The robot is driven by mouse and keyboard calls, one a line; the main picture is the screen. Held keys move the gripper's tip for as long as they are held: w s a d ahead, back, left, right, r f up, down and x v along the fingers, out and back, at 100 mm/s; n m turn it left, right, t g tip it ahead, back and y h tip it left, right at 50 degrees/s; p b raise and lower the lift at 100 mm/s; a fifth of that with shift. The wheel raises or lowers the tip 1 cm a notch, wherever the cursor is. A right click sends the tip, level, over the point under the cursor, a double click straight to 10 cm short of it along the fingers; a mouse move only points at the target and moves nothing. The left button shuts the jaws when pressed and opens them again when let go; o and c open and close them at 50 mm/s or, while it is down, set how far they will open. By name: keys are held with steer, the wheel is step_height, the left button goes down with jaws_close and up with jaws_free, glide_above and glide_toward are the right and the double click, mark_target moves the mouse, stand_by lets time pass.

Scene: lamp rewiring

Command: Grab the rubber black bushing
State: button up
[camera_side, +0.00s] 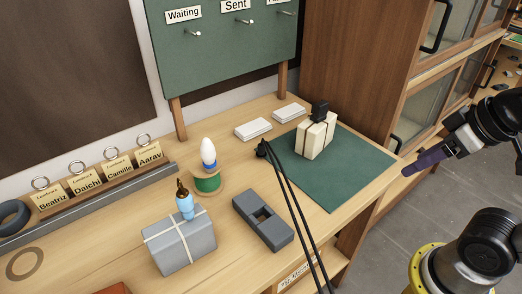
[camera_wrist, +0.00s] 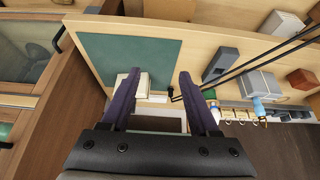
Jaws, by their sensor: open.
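I cannot be sure which part is the rubber black bushing. A small black block-like piece (camera_side: 319,110) sits upright on top of a cream block (camera_side: 312,139) on the green mat; a small black piece (camera_side: 262,148) ends the twin black cord beside the mat. A dark ring (camera_side: 13,217) lies at the far left edge. My gripper (camera_side: 430,160) has purple fingers and is off the table's right side, apart from all of these. In the wrist view my gripper (camera_wrist: 158,74) is open and empty, with the cream block (camera_wrist: 124,82) partly hidden behind the left finger.
The black cord (camera_side: 293,205) crosses the front. The green mat (camera_side: 350,177) is mostly bare. A cabinet (camera_side: 430,95) stands behind right.

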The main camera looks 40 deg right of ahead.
steer(key=w+a+r+n+g+y, duration=0.1)
steer(key=w+a+r+n, duration=0.1)
steer(key=w+r+n, duration=0.5)
steer(key=w+a+r+n+g+y, duration=0.1)
steer(key=w+a+r+n, duration=0.1)
steer(key=w+r+n, duration=0.5)
steer(key=n+g+y, duration=0.2)
steer(key=n+g, duration=0.2)
steer(key=n, duration=0.1)
glide_above(261, 144)
steer(key=d, duration=0.2)
steer(key=f, duration=2.6)
steer(key=shift+s+d+f, duration=0.1)
steer(key=shift+s+f, duration=0.1)
steer(key=shift+f, duration=0.2)
steer(key=shift+y, duration=0.3)
steer(key=shift+w+x, duration=0.2)
steer(key=shift+x, duration=2.8)
